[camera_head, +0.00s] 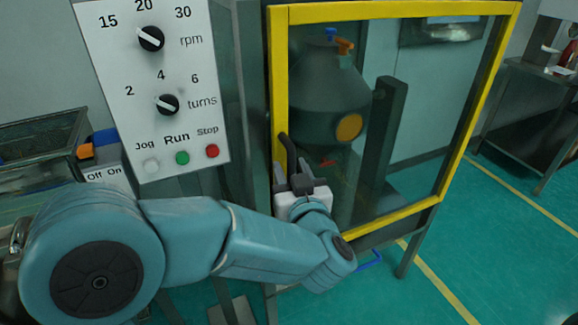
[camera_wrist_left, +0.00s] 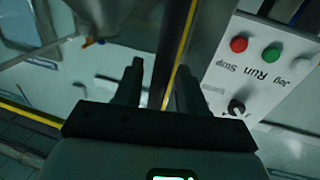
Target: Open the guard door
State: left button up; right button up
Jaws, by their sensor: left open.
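The guard door (camera_head: 395,13) is a clear panel in a yellow frame, at the centre right of the head view. Its left side stands close to the grey machine post and looks shut. A dark curved handle (camera_head: 289,150) is on the left frame bar; its lower end is partly hidden by my gripper. My left gripper (camera_head: 296,181) is open at the handle's lower end; contact is unclear. In the left wrist view its dark fingers (camera_wrist_left: 159,76) stand apart, with a yellow frame strip (camera_wrist_left: 181,75) beyond them. My right gripper is not in view.
A white control panel (camera_head: 160,75) with knobs and buttons stands left of the door. Behind the glass is a grey vessel (camera_head: 330,95) with an orange disc. A metal table (camera_head: 535,90) stands at the far right.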

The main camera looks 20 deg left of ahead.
pick_arm(q)
jog(key=shift+w+a, duration=0.1)
jog(key=shift+w, duration=0.05)
grip_shut()
dwell(0.4)
